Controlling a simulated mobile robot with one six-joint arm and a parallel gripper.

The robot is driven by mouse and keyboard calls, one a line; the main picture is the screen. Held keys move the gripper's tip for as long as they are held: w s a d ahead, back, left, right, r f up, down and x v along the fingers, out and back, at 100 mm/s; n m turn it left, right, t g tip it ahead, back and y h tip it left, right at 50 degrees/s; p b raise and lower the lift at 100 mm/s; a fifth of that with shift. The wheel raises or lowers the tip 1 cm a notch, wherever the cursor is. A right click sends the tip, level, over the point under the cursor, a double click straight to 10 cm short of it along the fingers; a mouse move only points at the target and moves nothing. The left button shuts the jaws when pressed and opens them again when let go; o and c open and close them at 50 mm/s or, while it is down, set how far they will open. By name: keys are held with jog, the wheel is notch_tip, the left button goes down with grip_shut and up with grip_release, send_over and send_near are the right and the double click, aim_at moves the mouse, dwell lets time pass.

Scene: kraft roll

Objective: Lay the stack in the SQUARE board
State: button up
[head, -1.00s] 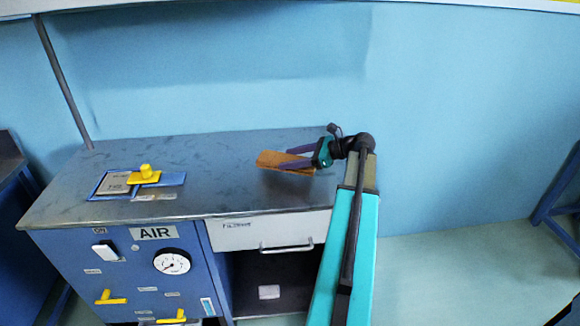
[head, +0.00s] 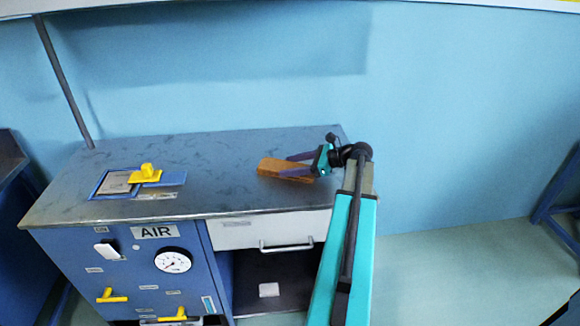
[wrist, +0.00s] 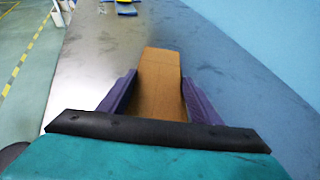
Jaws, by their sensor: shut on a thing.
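A brown stack (head: 272,166) is between the purple fingers of my gripper (head: 297,164), over the right part of the bench top. In the wrist view the stack (wrist: 159,75) points away from my gripper (wrist: 158,95), with a finger along each side. My gripper is shut on it. A blue board (head: 172,179) lies on the bench at the left, with a grey plate and a yellow handled piece (head: 146,174) on it. I cannot read its label. Whether the stack touches the bench is hard to tell.
The metal bench top (head: 220,165) is clear between the board and the stack. A pole (head: 66,85) stands at the bench's back left, and a blue wall is behind. Below are a drawer (head: 270,232), a gauge (head: 172,260) and yellow handles.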

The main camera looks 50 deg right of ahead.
jog(key=o, duration=1.2)
jog(key=b+v, duration=0.2)
jog(key=v, duration=0.9)
jog(key=shift+w, duration=0.1)
jog(key=shift+s+d+r, duration=0.25)
jog(key=shift+s+r, duration=0.1)
jog(key=shift+s, duration=0.15)
